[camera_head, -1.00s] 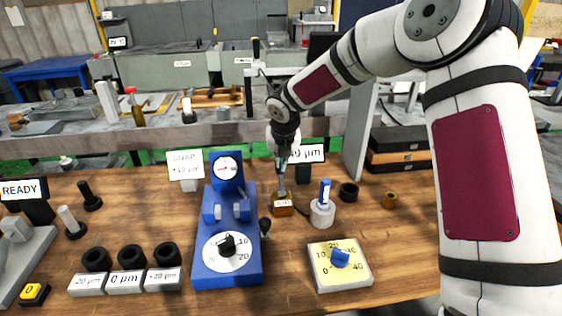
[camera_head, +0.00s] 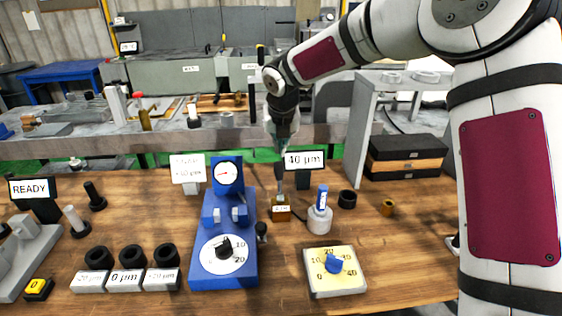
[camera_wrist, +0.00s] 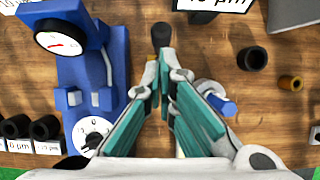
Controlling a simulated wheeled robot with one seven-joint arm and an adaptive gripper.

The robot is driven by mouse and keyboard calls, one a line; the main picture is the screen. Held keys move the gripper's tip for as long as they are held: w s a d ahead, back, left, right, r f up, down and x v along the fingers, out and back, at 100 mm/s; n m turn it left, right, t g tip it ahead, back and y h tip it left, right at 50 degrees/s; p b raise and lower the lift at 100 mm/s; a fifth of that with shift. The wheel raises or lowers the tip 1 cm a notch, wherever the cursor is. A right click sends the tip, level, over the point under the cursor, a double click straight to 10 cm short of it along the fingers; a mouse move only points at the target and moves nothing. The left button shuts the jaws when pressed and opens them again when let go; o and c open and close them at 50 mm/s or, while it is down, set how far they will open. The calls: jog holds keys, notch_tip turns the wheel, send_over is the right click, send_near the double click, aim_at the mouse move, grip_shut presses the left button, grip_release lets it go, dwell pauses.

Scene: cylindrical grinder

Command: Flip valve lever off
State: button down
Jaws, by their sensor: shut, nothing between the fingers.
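A small brass-coloured block (camera_head: 281,213) with a white label stands on the wooden table, right of the blue gauge fixture; it looks like the valve body. My gripper (camera_head: 279,184) points down just above or behind it, fingers together and empty. In the wrist view my gripper's fingertips (camera_wrist: 162,62) are close together, just short of a dark round-ended piece (camera_wrist: 162,33), which may be the lever. Whether they touch it I cannot tell. The fingers hide most of the brass block in the wrist view.
The blue gauge fixture (camera_head: 222,268) stands close on the left. A white cylinder with a blue top (camera_head: 320,220) is close on the right. A "40 µm" sign (camera_head: 304,160) stands behind, and a yellow dial box (camera_head: 335,270) in front. Dark rings and posts lie around.

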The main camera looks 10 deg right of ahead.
jog(key=shift+w+r, duration=0.15)
jog(key=shift+r, duration=0.6)
jog(key=shift+w+r, duration=0.1)
jog(key=shift+r, duration=0.6)
